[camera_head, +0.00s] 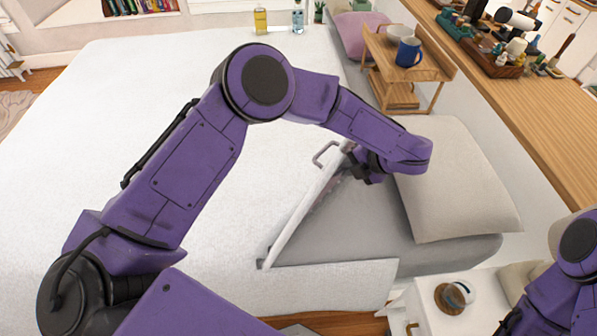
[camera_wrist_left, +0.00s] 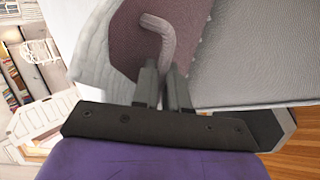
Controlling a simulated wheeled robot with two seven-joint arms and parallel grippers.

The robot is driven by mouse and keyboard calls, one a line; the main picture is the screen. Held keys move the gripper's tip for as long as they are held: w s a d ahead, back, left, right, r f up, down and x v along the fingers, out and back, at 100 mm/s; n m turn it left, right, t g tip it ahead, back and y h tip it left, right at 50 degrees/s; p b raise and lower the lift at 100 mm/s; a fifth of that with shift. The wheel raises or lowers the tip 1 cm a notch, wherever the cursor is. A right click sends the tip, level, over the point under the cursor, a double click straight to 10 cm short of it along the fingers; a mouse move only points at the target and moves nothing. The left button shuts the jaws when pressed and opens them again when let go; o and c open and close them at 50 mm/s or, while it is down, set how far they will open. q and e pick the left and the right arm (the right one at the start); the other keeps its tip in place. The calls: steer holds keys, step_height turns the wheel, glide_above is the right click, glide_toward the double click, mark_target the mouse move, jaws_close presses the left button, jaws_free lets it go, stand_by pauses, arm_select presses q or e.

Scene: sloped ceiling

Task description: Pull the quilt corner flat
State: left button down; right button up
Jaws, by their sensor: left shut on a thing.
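The white quilt (camera_head: 110,110) covers most of the bed. Its near right part is turned up, with a thin raised edge (camera_head: 300,215) slanting above the grey sheet (camera_head: 345,240). A bent grey loop stands at the upper end of this edge; it also shows in the left wrist view (camera_wrist_left: 160,35), against a dark mauve surface. My left gripper (camera_head: 354,165) is at that upper end, beside the pillow, shut on the quilt corner. The fingers (camera_wrist_left: 163,80) are close together in the left wrist view; the exact grip is partly hidden. My right gripper is out of view.
A grey pillow (camera_head: 455,180) lies right of my left gripper. A wooden tray table (camera_head: 405,65) with a blue mug (camera_head: 408,52) stands behind it. A white nightstand (camera_head: 425,310) is at the lower right, near my right arm. A wooden counter (camera_head: 520,95) runs along the right.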

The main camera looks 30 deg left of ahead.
arm_select(q)
steer(key=shift+d+f+y, duration=0.15)
steer(key=shift+d+f, duration=0.05)
steer(key=shift+d, duration=0.3)
steer(key=shift+d+f+y, duration=0.15)
steer(key=shift+d, duration=0.35)
steer(key=d+b, duration=0.1)
steer(key=d+f+y+b, duration=0.1)
steer(key=d, duration=0.1)
steer(key=shift+s+f+t, duration=0.1)
steer(key=shift+f+t, duration=0.1)
steer(key=shift+t, duration=0.1)
